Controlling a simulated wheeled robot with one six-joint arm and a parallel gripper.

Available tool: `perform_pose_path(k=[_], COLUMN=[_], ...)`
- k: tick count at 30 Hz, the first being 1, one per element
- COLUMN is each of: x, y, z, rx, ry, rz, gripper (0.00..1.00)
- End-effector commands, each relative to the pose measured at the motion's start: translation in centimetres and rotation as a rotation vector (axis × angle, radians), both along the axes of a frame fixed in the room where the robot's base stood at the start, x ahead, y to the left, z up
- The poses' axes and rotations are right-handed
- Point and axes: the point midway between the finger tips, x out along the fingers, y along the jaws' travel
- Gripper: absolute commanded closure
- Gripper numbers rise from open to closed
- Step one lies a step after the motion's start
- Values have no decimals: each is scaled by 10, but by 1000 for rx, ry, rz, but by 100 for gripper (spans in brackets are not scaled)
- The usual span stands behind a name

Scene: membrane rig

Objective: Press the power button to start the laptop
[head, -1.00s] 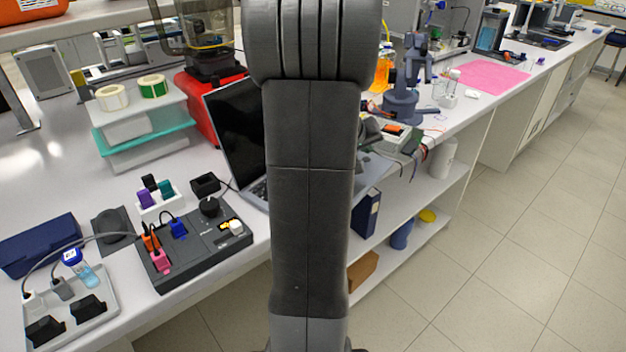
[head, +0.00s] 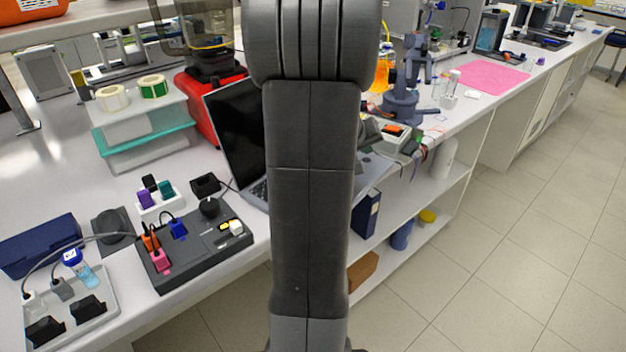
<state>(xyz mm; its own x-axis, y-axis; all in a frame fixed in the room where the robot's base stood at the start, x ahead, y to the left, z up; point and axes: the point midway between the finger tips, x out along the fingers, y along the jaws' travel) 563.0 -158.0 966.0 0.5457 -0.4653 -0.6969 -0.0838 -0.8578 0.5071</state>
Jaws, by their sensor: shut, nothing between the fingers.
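The laptop (head: 235,130) stands open on the bench in the middle of the head view, its screen dark. My own arm covers the middle of it. A strip of keyboard (head: 259,190) shows left of my arm, and a grey corner of the base (head: 372,172) shows on the right. The power button cannot be made out. My gripper is not visible; my upright arm fills the centre of the view.
A dark control box (head: 200,245) with colored plugs sits left of the laptop. A grey tray (head: 75,318) is at the lower left. Boards and wires (head: 398,140) lie right of the laptop. A red case (head: 203,112) stands behind it. The floor (head: 480,270) at right is clear.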

Motion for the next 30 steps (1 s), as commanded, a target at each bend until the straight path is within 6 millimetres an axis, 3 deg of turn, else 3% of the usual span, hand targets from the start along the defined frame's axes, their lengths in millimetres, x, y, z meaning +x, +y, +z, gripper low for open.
perform_pose_path(k=[30], x=[0], y=[0], z=[-9], rx=[0], ry=[0], rz=[0], gripper=[100])
